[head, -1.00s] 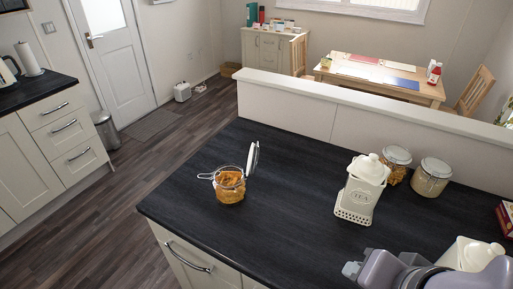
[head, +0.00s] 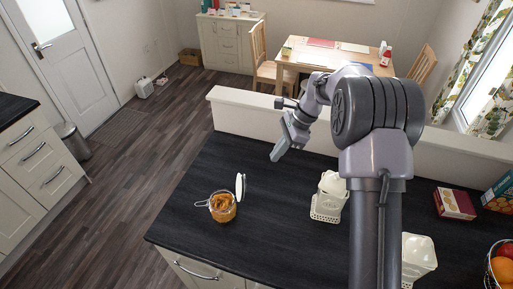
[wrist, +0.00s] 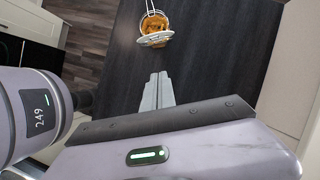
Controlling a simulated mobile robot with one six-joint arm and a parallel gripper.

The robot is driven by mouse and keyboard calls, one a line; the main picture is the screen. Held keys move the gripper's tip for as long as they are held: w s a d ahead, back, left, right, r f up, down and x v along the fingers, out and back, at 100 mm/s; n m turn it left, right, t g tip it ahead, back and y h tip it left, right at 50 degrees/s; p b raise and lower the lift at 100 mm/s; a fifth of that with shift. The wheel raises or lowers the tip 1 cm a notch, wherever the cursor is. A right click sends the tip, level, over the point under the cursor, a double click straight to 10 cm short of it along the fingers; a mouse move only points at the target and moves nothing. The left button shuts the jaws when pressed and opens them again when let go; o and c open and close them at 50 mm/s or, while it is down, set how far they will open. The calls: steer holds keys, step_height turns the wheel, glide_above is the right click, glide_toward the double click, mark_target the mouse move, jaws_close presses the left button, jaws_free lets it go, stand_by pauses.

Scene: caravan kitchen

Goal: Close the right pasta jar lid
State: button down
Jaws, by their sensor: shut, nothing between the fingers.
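An open glass pasta jar (head: 222,209) stands upright on the dark counter, with orange pasta inside. Its round lid (head: 240,187) is hinged up on the jar's right side, nearly vertical. A wire clasp (head: 201,204) sticks out on the left side. In the wrist view the jar (wrist: 153,24) is at the top centre, beyond my fingertips. My gripper (head: 277,153) is shut and empty, above the counter, to the right of and beyond the jar in the head view. Its closed fingers (wrist: 158,88) point toward the jar, apart from it.
A low white wall (head: 240,112) runs along the counter's far edge. Boxes (head: 455,204) and a fruit basket (head: 492,270) are at the right. The counter around the jar is clear.

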mark_target(242, 185)
steer(key=a+f, duration=0.7)
steer(key=shift+s+a, duration=0.25)
steer(key=shift+s, duration=0.15)
steer(key=shift+a+r, duration=0.1)
